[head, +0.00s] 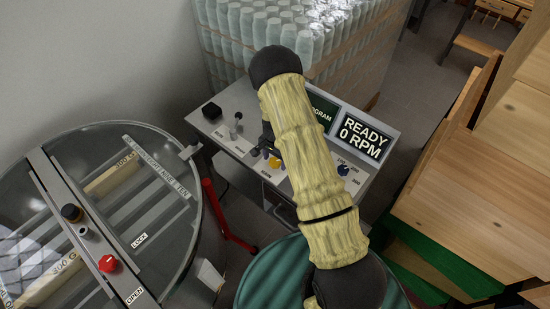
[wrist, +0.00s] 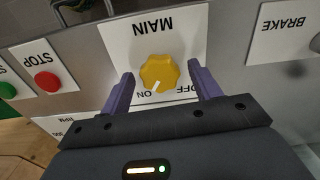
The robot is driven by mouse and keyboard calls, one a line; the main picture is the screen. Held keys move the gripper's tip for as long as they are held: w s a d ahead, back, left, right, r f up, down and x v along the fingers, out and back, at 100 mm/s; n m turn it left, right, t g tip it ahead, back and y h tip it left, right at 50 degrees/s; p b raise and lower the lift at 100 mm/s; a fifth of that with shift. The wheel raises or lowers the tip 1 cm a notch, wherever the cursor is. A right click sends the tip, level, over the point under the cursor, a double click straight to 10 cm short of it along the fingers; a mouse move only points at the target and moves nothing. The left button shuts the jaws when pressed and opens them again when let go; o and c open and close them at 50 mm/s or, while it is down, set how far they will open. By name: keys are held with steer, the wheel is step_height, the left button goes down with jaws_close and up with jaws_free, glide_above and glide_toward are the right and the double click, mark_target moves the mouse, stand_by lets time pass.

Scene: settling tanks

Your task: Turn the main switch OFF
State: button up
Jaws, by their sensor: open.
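The main switch is a yellow knob (wrist: 159,72) on a white plate marked MAIN, upside down in the wrist view. Its white pointer mark is at the knob's lower edge, slanting toward the ON label; the OFF label is to the right. My gripper (wrist: 160,76) is open, with one purple finger on each side of the knob; I cannot tell whether they touch it. In the head view the yellow knob (head: 274,162) shows on the control panel beside my arm, and my gripper (head: 263,148) is partly hidden there.
A red STOP button (wrist: 47,81) and a green button (wrist: 7,90) are left of the switch; a BRAKE plate (wrist: 285,32) is right. Displays (head: 362,136) line the panel's back. A round clear-lidded tank (head: 140,215) stands left, wooden crates (head: 490,190) right.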

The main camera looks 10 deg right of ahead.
steer(key=shift+c, duration=0.2)
steer(key=c, duration=0.9)
steer(key=shift+c, duration=0.2)
steer(key=shift+n+b, duration=0.3)
steer(key=shift+b, duration=0.05)
steer(key=shift+f+n+b, duration=0.1)
steer(key=shift+n+b, duration=0.85)
steer(key=shift+n, duration=0.25)
steer(key=n+b, duration=0.2)
steer(key=n, duration=0.1)
steer(key=shift+w+n, duration=0.1)
steer(key=shift+n, duration=0.2)
steer(key=n+b, duration=0.2)
steer(key=n, duration=0.2)
steer(key=shift+r+n+b, duration=0.2)
steer(key=shift+n+b, duration=0.2)
steer(key=shift+n, duration=1.3)
